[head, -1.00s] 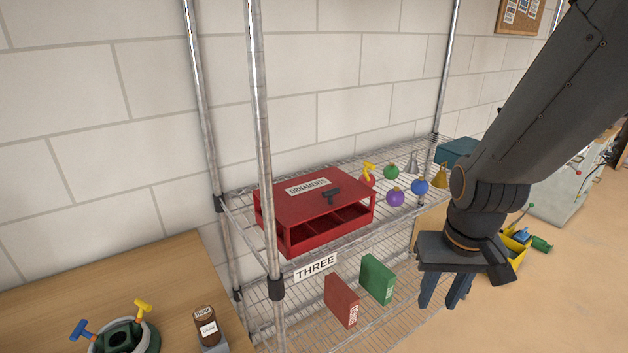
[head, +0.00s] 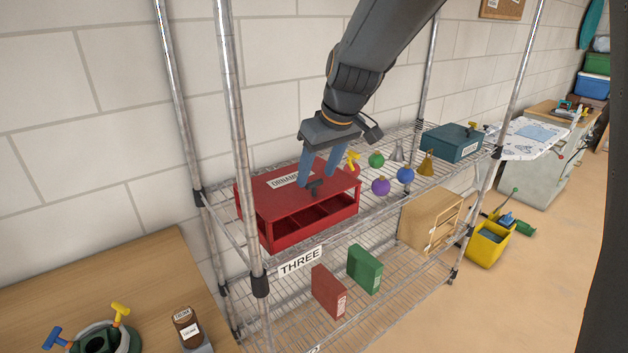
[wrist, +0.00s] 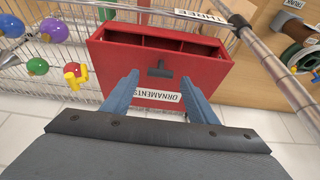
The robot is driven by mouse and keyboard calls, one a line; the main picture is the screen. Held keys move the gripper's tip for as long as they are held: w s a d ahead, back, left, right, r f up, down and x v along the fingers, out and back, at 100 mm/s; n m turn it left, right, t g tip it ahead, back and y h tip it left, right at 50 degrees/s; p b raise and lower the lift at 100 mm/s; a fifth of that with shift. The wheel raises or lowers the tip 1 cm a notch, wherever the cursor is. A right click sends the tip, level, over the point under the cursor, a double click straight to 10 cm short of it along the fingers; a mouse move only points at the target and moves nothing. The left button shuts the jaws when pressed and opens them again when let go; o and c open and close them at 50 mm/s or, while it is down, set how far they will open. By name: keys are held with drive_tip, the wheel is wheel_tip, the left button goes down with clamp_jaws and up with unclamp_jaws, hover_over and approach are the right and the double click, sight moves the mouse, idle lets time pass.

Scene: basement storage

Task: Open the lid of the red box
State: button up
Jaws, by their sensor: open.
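The red box (head: 285,218) sits on the upper wire shelf, its lid (head: 262,190) lying flat and shut, with an ORNAMENTS label and a dark T-shaped handle (head: 314,187). The open front shows inner compartments. My gripper (head: 316,184) is open and empty, pointing down over the lid near the handle. In the wrist view the two blue fingers (wrist: 160,85) stand to either side of the handle (wrist: 160,69). Whether the fingertips are level with the handle or above it, I cannot tell.
Ornaments, including a purple ball (head: 381,186), stand right of the box, with a teal box (head: 452,143) beyond. A metal post (head: 237,130) rises at the front left of the shelf. Red and green boxes stand on the shelf below.

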sight(314, 182)
drive_tip(key=shift+p+x, duration=0.35)
drive_tip(key=shift+x, duration=1.7)
clamp_jaws()
